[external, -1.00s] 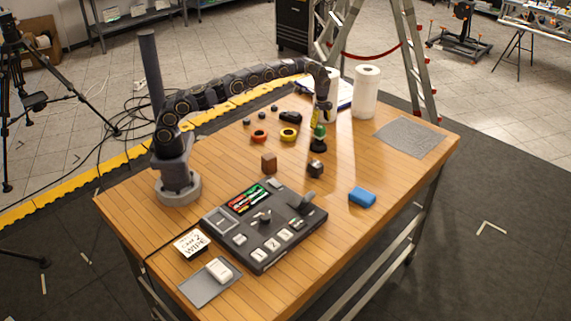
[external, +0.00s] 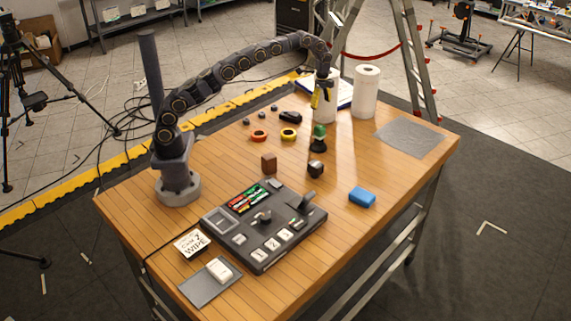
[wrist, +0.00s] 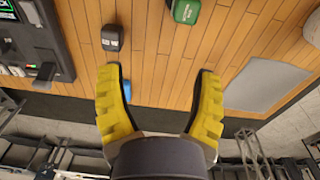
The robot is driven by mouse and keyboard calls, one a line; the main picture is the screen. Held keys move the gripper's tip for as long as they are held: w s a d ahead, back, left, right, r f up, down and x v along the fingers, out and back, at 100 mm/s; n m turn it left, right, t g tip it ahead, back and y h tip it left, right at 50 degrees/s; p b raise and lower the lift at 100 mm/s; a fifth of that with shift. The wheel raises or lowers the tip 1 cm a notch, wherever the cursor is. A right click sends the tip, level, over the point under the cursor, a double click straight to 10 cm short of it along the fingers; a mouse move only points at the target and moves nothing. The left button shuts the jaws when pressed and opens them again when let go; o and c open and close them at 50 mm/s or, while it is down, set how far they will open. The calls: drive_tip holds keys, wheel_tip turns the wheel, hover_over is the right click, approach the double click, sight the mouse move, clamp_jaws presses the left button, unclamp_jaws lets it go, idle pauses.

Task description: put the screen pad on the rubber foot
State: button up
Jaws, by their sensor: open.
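My gripper (external: 322,104) is open and empty, pointing down high above the back of the table. Its yellow fingers are spread in the wrist view (wrist: 157,72), with bare planks between them. A blue pad (external: 362,197), which may be the screen pad, lies flat right of the black panel; in the wrist view it shows partly behind the left finger (wrist: 127,91). Several small dark pieces (external: 274,108) at the back left may include the rubber foot; they are too small to tell. A green-topped dark object (external: 319,138) stands below my gripper, apart from it.
Red (external: 258,135) and yellow (external: 288,133) rings lie behind. A paper roll (external: 366,92) stands beyond my gripper. A grey mat (external: 410,137) lies right; the black panel (external: 262,260) fills the front.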

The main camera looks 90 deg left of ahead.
drive_tip(key=s+d+r+n, duration=0.3)
drive_tip(key=s+d+r, duration=0.8)
drive_tip(key=s+d, duration=0.45)
drive_tip(key=s+d+f+n, duration=0.1)
drive_tip(key=s+d+n, duration=0.1)
drive_tip(key=s, duration=1)
drive_tip(key=s+d+f+n+g, duration=0.1)
drive_tip(key=s+d+n, duration=0.2)
drive_tip(key=s, duration=0.9)
drive_tip(key=shift+s+d+f+g+y, duration=0.15)
drive_tip(key=shift+s+f+g+y, duration=0.1)
drive_tip(key=shift+f+g+y, duration=0.05)
